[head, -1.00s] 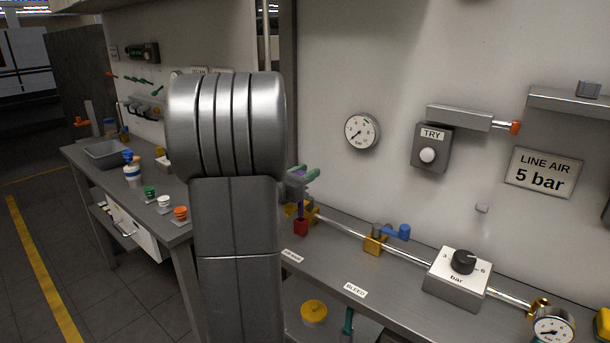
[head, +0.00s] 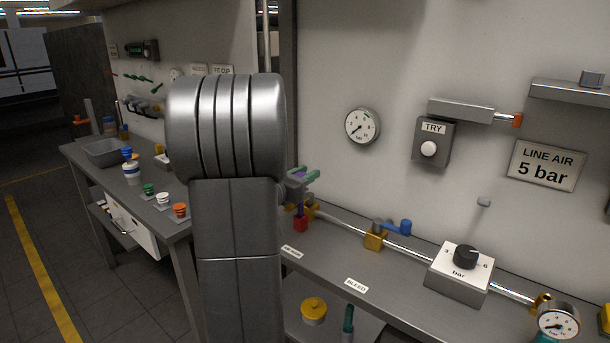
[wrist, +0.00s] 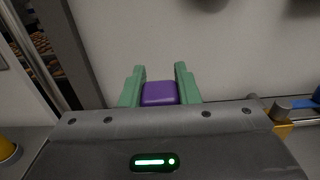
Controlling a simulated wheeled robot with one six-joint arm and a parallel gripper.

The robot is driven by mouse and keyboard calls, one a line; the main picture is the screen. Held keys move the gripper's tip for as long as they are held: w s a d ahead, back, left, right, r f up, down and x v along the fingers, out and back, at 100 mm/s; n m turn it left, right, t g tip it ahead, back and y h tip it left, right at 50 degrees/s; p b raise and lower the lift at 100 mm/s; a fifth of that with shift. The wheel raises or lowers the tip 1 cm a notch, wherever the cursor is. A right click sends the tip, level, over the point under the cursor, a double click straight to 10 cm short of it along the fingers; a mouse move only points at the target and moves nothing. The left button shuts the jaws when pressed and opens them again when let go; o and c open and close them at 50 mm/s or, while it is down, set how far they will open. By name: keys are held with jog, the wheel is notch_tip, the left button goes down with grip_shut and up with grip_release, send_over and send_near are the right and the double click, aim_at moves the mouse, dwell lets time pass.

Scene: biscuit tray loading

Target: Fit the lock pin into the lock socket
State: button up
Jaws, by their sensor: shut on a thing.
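My gripper (head: 303,176) has green fingers and is shut on a purple piece, which I take to be the lock pin. In the wrist view the purple piece (wrist: 159,93) sits between the two fingertips. In the head view a thin purple part (head: 300,209) shows below the fingers. A red block (head: 301,223) is directly under it at the bench's back left; it may be the lock socket. I cannot tell whether purple and red touch or how deep any fit is. My arm hides part of this area.
A yellow valve block (head: 375,240) with a blue handle (head: 400,227) is on the air pipe to the right. A regulator box (head: 460,272) stands further right. The wall is close behind my gripper. The bench front (head: 330,267) is clear.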

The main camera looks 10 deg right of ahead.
jog(key=shift+f+b, duration=1.65)
jog(key=shift+f, duration=0.05)
jog(key=o, duration=1)
jog(key=shift+o, duration=0.2)
jog(key=shift+s, duration=0.1)
jog(key=v, duration=1.3)
jog(key=shift+s+a+b, duration=0.2)
jog(key=shift+a+b, duration=0.1)
jog(key=shift+b, duration=0.1)
jog(key=shift+r, duration=0.1)
jog(key=p+x, duration=0.1)
jog(key=x, duration=1.3)
jog(key=shift+r, duration=0.15)
